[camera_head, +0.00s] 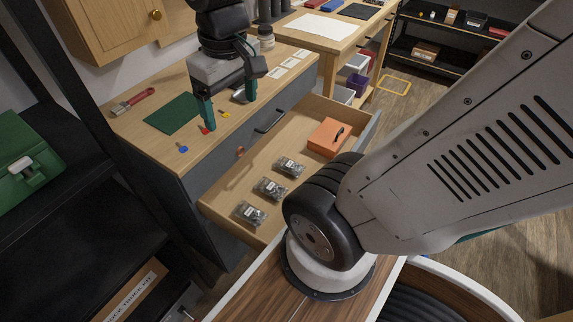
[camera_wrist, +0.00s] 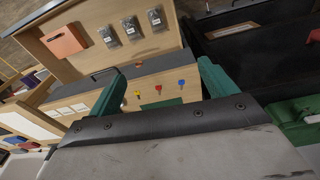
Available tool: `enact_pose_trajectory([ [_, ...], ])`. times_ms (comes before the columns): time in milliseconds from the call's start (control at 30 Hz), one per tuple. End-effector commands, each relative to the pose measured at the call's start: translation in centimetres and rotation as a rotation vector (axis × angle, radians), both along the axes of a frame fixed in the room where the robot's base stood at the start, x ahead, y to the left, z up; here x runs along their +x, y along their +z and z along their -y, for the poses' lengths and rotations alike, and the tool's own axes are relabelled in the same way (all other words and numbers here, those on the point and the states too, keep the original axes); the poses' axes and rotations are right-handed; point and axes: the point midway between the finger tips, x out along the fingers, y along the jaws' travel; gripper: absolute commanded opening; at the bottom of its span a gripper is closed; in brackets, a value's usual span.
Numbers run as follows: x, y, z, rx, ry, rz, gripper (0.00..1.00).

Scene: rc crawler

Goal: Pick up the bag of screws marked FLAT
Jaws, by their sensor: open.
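Three clear bags of dark screws lie in a row in the open wooden drawer (camera_head: 225,205): a far one (camera_head: 290,167), a middle one (camera_head: 270,188) and a near one (camera_head: 250,214). Each has a small white label, too small to read, so I cannot tell which says FLAT. The wrist view also shows the three bags, at left (camera_wrist: 108,36), middle (camera_wrist: 131,28) and right (camera_wrist: 156,19). My gripper (camera_head: 231,112) is open and empty, its green fingers pointing down over the worktop behind the drawer, apart from the bags.
A green case (camera_head: 25,165) stands on the left shelf.

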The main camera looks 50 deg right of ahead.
Motion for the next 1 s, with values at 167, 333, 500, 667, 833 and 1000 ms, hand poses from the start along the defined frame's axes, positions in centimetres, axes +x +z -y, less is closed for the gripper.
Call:
enact_pose_trajectory([
  [167,5.5,-4.9,4.5,-0.003,0.015,-0.034,0.84],
  [333,9.1,-11.0,10.0,-0.004,0.029,-0.051,0.84],
  [500,10.5,-18.4,15.9,0.0,0.041,-0.07,0.84],
  [667,9.8,-26.1,20.9,0.007,0.052,-0.084,0.84],
  [833,8.0,-32.8,24.3,0.012,0.063,-0.092,0.84],
  [1000,6.7,-36.4,25.8,0.013,0.072,-0.093,0.84],
])
